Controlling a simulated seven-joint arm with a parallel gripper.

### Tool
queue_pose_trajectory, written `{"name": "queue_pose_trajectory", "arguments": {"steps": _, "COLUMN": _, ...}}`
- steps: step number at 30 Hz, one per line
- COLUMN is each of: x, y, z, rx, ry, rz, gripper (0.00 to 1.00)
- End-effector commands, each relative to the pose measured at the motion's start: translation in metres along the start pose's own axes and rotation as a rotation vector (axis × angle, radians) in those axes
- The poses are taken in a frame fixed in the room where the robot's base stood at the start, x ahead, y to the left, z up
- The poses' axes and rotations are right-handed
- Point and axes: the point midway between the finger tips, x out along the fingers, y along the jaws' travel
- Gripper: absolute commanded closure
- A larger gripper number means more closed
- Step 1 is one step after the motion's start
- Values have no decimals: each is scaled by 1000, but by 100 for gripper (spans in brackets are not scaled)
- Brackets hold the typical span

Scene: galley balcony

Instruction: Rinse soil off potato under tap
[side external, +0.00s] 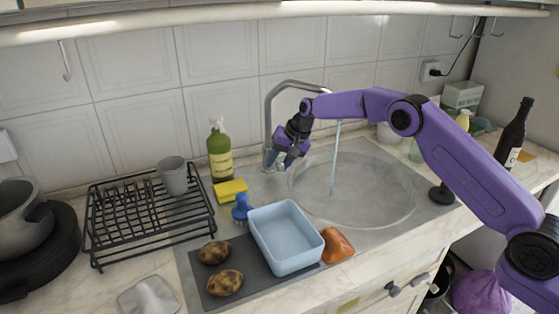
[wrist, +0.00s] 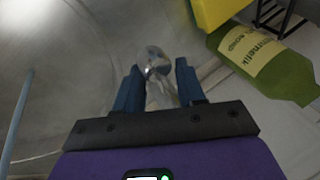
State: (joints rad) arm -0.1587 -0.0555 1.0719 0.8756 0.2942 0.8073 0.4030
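Two brown potatoes with dark patches, one behind (side external: 214,252) and one in front (side external: 225,283), lie on a dark grey mat (side external: 200,299) left of the sink. The curved metal tap (side external: 290,84) stands behind the round sink (side external: 375,215), and a thin stream of water (side external: 335,160) falls into it. My gripper (side external: 279,160) is at the tap's base, far from the potatoes. In the wrist view its blue fingers (wrist: 159,78) stand apart on either side of a shiny metal knob (wrist: 153,61). I see a gap beside the right finger; contact with the left is unclear.
A blue brush (side external: 241,208), yellow sponge (side external: 230,190) and green bottle (side external: 219,155) stand behind. A black rack (side external: 130,222) with a grey cup (side external: 173,175) is left.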

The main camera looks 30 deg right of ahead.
Motion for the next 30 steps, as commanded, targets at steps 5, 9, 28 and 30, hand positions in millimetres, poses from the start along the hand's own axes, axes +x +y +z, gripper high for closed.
{"name": "queue_pose_trajectory", "arguments": {"steps": 5, "x": -1, "y": 0, "z": -2, "rx": 1, "ry": 4, "rz": -1, "gripper": 62}}
{"name": "queue_pose_trajectory", "arguments": {"steps": 9, "x": -3, "y": 1, "z": -2, "rx": 1, "ry": 5, "rz": -1, "gripper": 62}}
{"name": "queue_pose_trajectory", "arguments": {"steps": 28, "x": -109, "y": 0, "z": -2, "rx": 1, "ry": 7, "rz": -2, "gripper": 62}}
{"name": "queue_pose_trajectory", "arguments": {"steps": 30, "x": -124, "y": 1, "z": -2, "rx": 1, "ry": 8, "rz": -2, "gripper": 62}}
